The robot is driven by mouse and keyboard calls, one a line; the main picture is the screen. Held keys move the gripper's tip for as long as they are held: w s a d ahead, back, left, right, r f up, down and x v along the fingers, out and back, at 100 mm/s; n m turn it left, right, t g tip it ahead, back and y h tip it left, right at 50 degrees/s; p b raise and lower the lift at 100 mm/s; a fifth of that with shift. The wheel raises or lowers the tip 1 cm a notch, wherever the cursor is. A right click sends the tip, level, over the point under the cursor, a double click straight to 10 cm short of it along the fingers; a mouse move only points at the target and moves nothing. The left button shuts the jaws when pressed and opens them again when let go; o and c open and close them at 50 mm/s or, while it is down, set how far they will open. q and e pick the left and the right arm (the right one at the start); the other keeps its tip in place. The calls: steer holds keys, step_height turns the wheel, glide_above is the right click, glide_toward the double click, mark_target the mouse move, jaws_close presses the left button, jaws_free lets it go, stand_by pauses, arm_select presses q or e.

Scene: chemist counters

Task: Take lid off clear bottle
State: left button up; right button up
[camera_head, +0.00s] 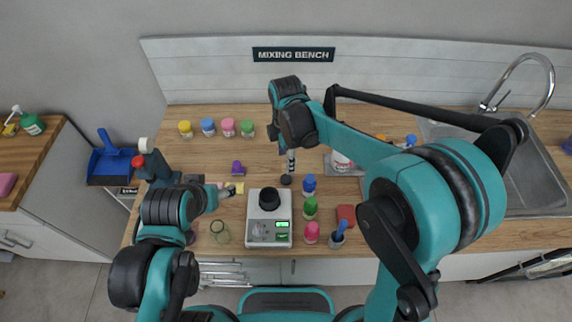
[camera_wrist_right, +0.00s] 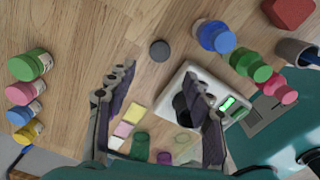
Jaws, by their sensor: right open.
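I cannot pick out a clear bottle with a lid for certain. A see-through round vessel with a greenish rim (camera_head: 220,232) stands at the front left of the counter; whether it has a lid cannot be told. My right gripper (camera_head: 290,163) points down over the middle of the counter, open and empty. In the right wrist view its spread fingers (camera_wrist_right: 160,78) have bare wood and a small dark round object (camera_wrist_right: 160,50) below them; this also shows in the head view (camera_head: 286,180). My left gripper (camera_head: 230,190) is low at the left, near paper notes; its jaws are unclear.
A scale (camera_head: 255,231) with a black vessel (camera_head: 269,198) stands front centre. Several coloured bottles line the back left, including a green one (camera_head: 247,129). Blue (camera_head: 309,184), green (camera_head: 310,208) and pink (camera_head: 311,233) bottles stand right of the scale. A sink (camera_head: 530,185) is at right.

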steer(key=s+d+r+m+t, duration=0.3)
steer(key=s+d+r+m, duration=0.4)
steer(key=d+r+m, duration=0.3)
steer(key=s+d+f+m+t, duration=0.2)
steer(key=s+d+m+t, duration=0.2)
steer(key=s+d+m, duration=0.55)
step_height(320, 180, down, 7)
steer(key=w+a+m+b, duration=0.1)
steer(key=m+b, duration=0.1)
steer(key=b, duration=0.4)
steer(key=shift+w+a, duration=0.35)
steer(key=shift+w, duration=0.05)
